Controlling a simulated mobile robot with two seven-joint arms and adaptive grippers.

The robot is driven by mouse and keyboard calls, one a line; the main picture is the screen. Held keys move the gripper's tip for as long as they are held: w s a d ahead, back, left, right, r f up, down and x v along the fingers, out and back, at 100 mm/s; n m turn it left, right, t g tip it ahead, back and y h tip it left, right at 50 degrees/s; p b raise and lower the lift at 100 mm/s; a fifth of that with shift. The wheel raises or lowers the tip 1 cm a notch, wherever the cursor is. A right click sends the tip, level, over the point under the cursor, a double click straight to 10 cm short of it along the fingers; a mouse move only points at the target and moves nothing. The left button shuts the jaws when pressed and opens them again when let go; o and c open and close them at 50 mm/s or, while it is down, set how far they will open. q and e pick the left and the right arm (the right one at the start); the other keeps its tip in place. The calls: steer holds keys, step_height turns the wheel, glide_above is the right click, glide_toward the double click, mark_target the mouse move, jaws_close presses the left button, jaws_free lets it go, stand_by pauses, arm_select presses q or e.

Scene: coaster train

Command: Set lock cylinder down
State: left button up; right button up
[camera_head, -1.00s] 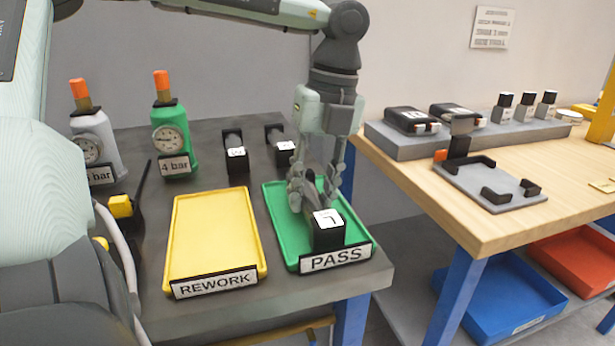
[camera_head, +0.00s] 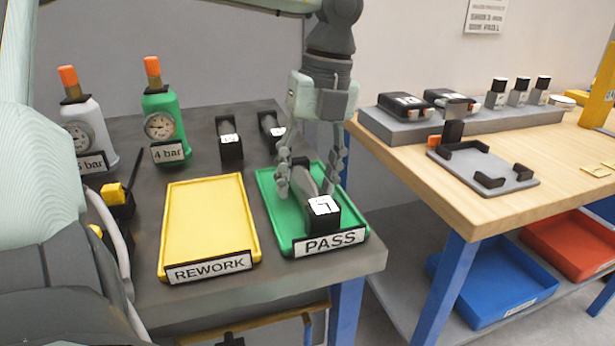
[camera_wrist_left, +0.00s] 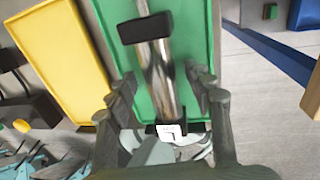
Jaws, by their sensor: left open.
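The lock cylinder (camera_head: 322,215) lies in the green PASS tray (camera_head: 265,205), with its black end and white label toward the tray's front. In the left wrist view its metal shaft (camera_wrist_left: 160,80) runs between the fingers, with a black block at the far end. My left gripper (camera_head: 310,190) is open above the cylinder, its fingers spread to either side and apart from it. The left wrist view also shows the open fingers (camera_wrist_left: 165,95) and the green tray (camera_wrist_left: 195,25). My right gripper is not in view.
The yellow REWORK tray (camera_head: 208,225) is empty, left of the PASS tray. Two more black cylinders (camera_head: 229,138) lie behind. A grey bottle (camera_head: 85,130) and a green bottle (camera_head: 165,125) with gauges stand at left. A wooden bench (camera_head: 455,205) with a grey fixture (camera_head: 485,175) is at right.

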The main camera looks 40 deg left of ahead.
arm_select(q)
step_height(320, 180, up, 12)
steer(key=w, duration=0.1)
steer(key=shift+w+d, duration=0.35)
steer(key=shift+d, duration=0.1)
steer(key=shift+s+f, duration=0.1)
stand_by(0.3)
